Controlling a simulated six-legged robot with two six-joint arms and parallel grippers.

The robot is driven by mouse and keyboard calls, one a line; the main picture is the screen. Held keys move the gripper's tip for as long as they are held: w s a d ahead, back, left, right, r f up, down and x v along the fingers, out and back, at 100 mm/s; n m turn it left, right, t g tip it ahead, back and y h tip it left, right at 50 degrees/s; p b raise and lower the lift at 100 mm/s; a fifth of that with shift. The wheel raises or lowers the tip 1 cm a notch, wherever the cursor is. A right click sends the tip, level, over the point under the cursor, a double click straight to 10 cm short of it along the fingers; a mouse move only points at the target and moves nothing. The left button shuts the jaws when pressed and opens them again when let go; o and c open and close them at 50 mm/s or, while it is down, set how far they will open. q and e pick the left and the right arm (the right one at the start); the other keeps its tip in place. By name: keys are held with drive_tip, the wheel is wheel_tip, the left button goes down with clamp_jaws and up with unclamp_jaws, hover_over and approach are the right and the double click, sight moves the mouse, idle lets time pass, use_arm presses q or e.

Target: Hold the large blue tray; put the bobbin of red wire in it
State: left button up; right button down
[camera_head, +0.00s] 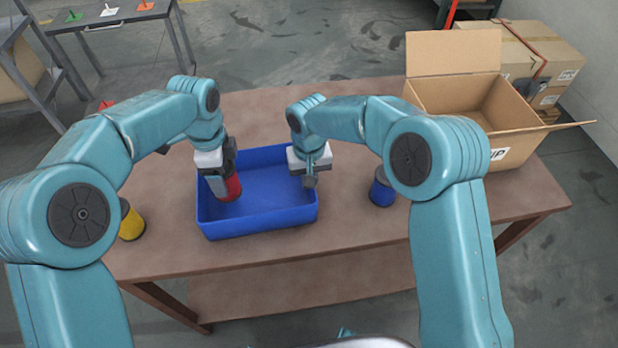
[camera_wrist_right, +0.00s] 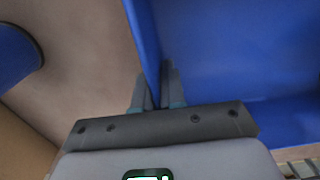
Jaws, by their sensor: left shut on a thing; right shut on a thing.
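The large blue tray (camera_head: 258,222) sits on the brown table between my arms. The bobbin of red wire (camera_head: 232,188) is inside the left part of the tray. My left gripper (camera_head: 222,184) is shut on the bobbin, and its fingers hide part of it. I cannot tell whether the bobbin touches the tray floor. My right gripper (camera_head: 309,180) is shut on the tray's right wall. In the right wrist view, the fingers of the right gripper (camera_wrist_right: 158,95) straddle the wall of the blue tray (camera_wrist_right: 230,50).
A blue bobbin (camera_head: 382,190) stands right of the tray, and a yellow bobbin (camera_head: 131,222) stands left, partly behind my left arm. An open cardboard box (camera_head: 455,100) is at the table's right back. The table's front strip (camera_head: 270,258) is clear.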

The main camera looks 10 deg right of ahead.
use_arm(q)
drive_tip(key=shift+f, duration=2.1)
drive_tip(key=o, duration=1.4)
drive_tip(key=shift+c, duration=0.2)
use_arm(e)
drive_tip(key=c, duration=1.1)
unclamp_jaws()
drive_tip(key=shift+c, duration=0.2)
use_arm(q)
wheel_tip(320, 180, up, 12)
use_arm(e)
drive_tip(key=shift+r, duration=0.1)
